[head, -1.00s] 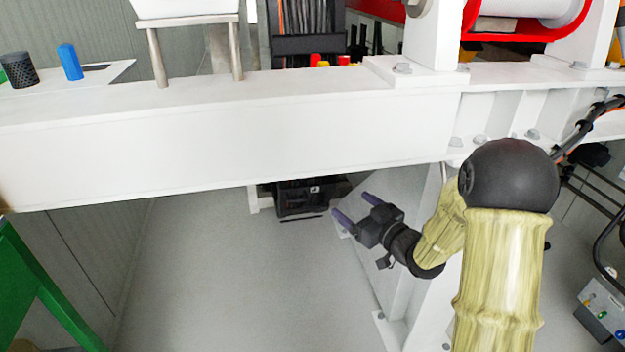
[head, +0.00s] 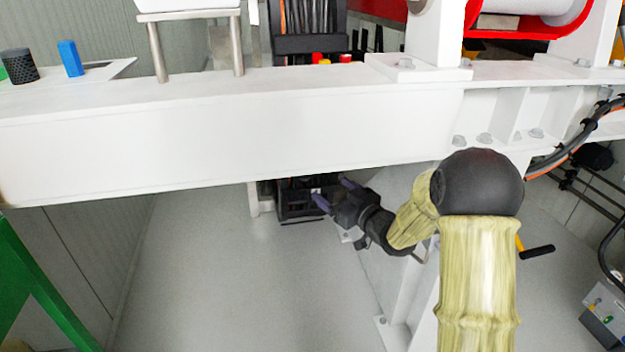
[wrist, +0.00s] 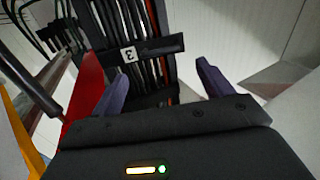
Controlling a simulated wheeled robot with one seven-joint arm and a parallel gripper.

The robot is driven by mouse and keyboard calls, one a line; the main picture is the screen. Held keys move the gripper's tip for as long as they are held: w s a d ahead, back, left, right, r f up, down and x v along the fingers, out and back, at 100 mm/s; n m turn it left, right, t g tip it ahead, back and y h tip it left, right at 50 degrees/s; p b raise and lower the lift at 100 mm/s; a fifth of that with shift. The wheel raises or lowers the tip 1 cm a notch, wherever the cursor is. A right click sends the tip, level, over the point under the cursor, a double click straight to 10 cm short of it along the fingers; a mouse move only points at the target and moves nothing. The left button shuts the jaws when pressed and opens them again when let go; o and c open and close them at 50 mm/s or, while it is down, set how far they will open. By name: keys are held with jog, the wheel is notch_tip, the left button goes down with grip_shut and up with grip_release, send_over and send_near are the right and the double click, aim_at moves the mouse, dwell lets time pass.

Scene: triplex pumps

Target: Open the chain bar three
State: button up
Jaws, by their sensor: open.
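The chain bar three (wrist: 150,48) is a black crossbar over a bundle of dark hoses or cables, with a white label reading 3 (wrist: 129,55). In the wrist view it lies beyond and between my fingertips. My gripper (head: 330,190) is open, with two purple-grey fingers, and holds nothing. The wrist view shows the fingers (wrist: 162,78) on either side of the cable bundle, apart from the bar. In the head view my gripper is under the white beam, in front of the lower black cable carrier (head: 297,205), partly covering it.
A large white beam (head: 230,140) crosses above my gripper. A white support stands to its right, close to my arm. The wrist view shows a red part (wrist: 85,90) at left. Grey floor (head: 230,280) is clear at left, beside a green frame (head: 35,285).

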jog(key=b+x, duration=0.2)
jog(key=x, duration=0.7)
jog(key=shift+w+a, duration=0.25)
jog(key=shift+w, duration=0.05)
jog(key=c, duration=1.2)
jog(key=shift+d, duration=0.1)
jog(key=shift+d+r+p, duration=0.1)
jog(key=shift+r+p, duration=0.05)
jog(key=shift+p, duration=0.4)
